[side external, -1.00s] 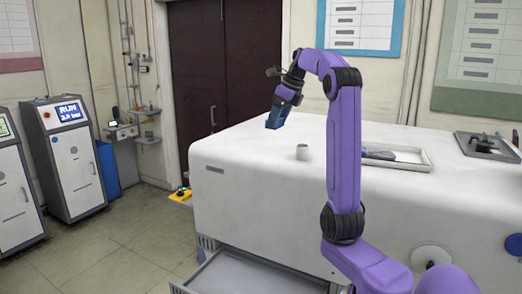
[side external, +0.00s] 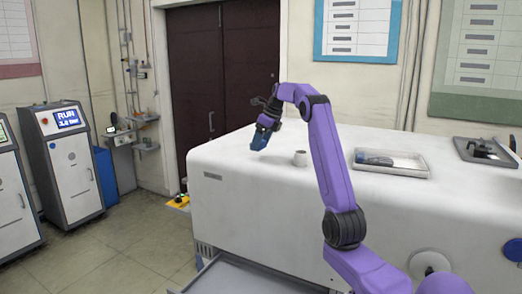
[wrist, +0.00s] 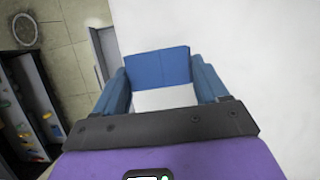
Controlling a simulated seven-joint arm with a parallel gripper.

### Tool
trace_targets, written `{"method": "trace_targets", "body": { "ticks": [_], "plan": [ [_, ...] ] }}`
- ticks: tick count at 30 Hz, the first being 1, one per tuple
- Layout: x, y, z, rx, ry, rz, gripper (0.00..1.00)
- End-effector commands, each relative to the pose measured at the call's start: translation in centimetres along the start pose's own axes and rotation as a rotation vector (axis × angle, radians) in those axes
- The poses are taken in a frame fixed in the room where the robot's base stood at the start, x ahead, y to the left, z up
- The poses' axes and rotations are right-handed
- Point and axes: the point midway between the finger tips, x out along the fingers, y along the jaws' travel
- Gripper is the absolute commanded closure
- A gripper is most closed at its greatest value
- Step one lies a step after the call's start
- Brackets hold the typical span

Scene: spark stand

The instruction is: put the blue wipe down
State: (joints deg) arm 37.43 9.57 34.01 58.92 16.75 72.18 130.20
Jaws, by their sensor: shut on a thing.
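The blue wipe (side external: 259,140) is at the end of my gripper (side external: 264,127), low over the left part of the white bench top (side external: 232,158). I cannot tell whether it touches the surface. In the wrist view the wipe (wrist: 158,67) shows as a blue panel between the blue side pieces of my gripper (wrist: 161,80). My gripper is shut on the wipe. A pale patch shows below the blue panel, and I cannot tell what it is.
An open drawer (side external: 238,276) juts out below.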

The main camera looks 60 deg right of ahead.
Motion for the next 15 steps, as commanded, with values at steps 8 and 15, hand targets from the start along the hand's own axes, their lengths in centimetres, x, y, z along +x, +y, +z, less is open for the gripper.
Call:
{"method": "trace_targets", "body": {
  "ticks": [8, 15],
  "plan": [
    [3.2, -0.3, -0.9, 0.0, 0.001, 0.002, 0.55],
    [3.5, -0.3, -1.0, 0.0, 0.0, 0.0, 0.55]
  ]
}}
